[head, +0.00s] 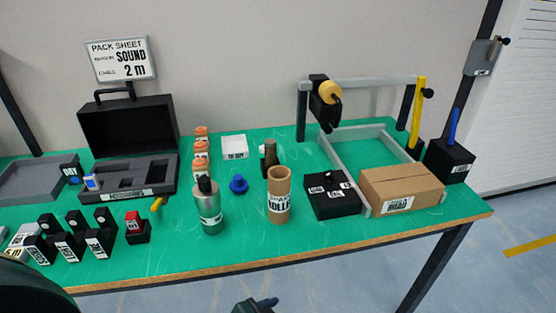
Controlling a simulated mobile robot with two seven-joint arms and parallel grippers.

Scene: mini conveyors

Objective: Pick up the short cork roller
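A tan cork-coloured cylinder (279,196) stands upright near the table's front edge, right of centre. It has a hollow-looking top, and its white label seems to read "SPARE ROLLER". No other cork roller is clear to me. A small dark part of a gripper (256,306) shows at the bottom edge, below and in front of the table and apart from the cylinder. It seems to be my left gripper; its fingers are mostly cut off, so its opening is unclear. My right gripper is not seen.
A silver bottle (209,210) stands left of the cylinder, with a blue knob (238,184) behind. A black box (330,194) and a cardboard box (402,188) stand right. A dark bottle (270,157) is behind. An open black case (128,150) is at left.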

